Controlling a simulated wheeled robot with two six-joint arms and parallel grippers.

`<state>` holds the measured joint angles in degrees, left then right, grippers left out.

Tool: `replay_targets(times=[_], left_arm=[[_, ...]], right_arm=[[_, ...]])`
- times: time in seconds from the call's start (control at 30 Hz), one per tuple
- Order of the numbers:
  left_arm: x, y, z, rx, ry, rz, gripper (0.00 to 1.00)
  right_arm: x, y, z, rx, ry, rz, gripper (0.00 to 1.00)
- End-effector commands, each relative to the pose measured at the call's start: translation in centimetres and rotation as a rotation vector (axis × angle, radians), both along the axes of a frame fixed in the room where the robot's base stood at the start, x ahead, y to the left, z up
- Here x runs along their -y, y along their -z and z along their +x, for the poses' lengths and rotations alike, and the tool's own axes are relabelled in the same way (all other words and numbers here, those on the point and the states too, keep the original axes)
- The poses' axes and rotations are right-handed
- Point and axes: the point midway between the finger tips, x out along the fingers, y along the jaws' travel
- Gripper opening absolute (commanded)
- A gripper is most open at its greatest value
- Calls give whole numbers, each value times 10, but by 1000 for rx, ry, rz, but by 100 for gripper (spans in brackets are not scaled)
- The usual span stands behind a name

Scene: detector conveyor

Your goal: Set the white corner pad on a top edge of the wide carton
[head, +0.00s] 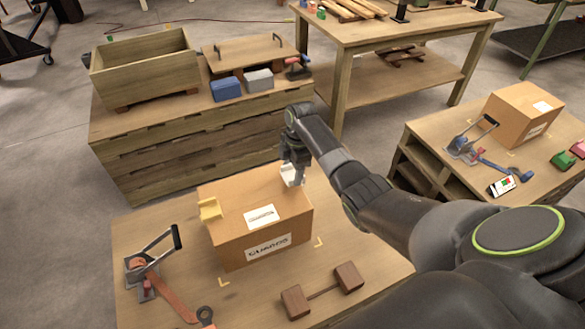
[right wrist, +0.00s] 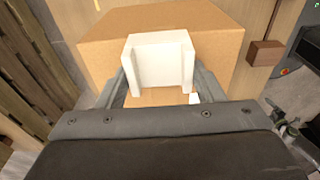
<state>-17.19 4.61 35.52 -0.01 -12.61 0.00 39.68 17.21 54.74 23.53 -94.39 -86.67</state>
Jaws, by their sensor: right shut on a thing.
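The wide carton (head: 262,247), brown with printed labels, stands on the near wooden table. A white corner pad (head: 290,177) is at the carton's right top edge, in the jaws of my right gripper (head: 296,165). In the right wrist view the white pad (right wrist: 160,58) sits between the two fingers of my right gripper (right wrist: 160,82), with the carton (right wrist: 218,42) behind it. I cannot tell whether the pad touches the carton. A yellow corner pad (head: 210,210) sits on the carton's left top edge. My left gripper is not in view.
A clamp tool (head: 150,262) with an orange strap (head: 175,296) lies left of the carton. A dark wooden two-block piece (head: 322,290) lies in front. A second carton (head: 520,118) stands on the right table. A wooden bin (head: 145,68) stands behind.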

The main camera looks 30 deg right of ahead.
Motion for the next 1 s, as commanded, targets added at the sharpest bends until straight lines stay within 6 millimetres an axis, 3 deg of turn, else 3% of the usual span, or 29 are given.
replay_targets(times=[1.0], left_arm=[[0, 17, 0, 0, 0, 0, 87]], right_arm=[[0, 26, 0, 0, 0, 0, 37]])
